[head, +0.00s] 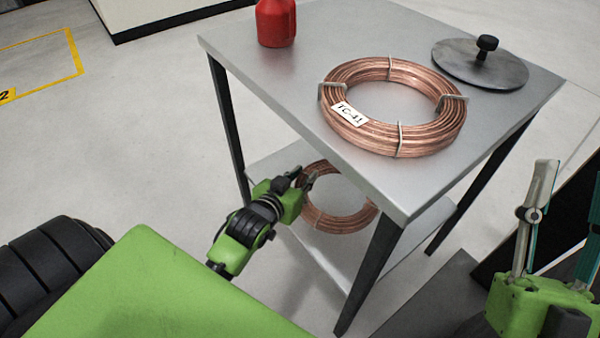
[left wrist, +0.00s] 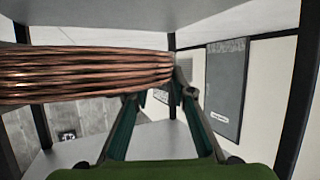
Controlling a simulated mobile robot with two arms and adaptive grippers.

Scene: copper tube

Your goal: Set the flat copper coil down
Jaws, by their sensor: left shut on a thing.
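The held copper coil (head: 341,223) is a flat ring of bright tubing, partly hidden under the tabletop in the head view. My left gripper (head: 305,181) is shut on its left rim, and the coil is level over the lower shelf (head: 297,229). In the left wrist view the coil (left wrist: 80,75) shows edge-on as stacked turns, its right end at the fingertips (left wrist: 160,92). A gap shows between it and the shelf (left wrist: 180,140). My right gripper (head: 570,185) is at the right edge, fingers apart and empty, one tip cut off.
A larger tied copper coil (head: 367,142), tagged TC-41, lies on the tabletop (head: 330,30). A red bottle (head: 276,22) and a grey disc with a black knob (head: 460,66) stand there too. The table legs (head: 372,268) frame the shelf opening.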

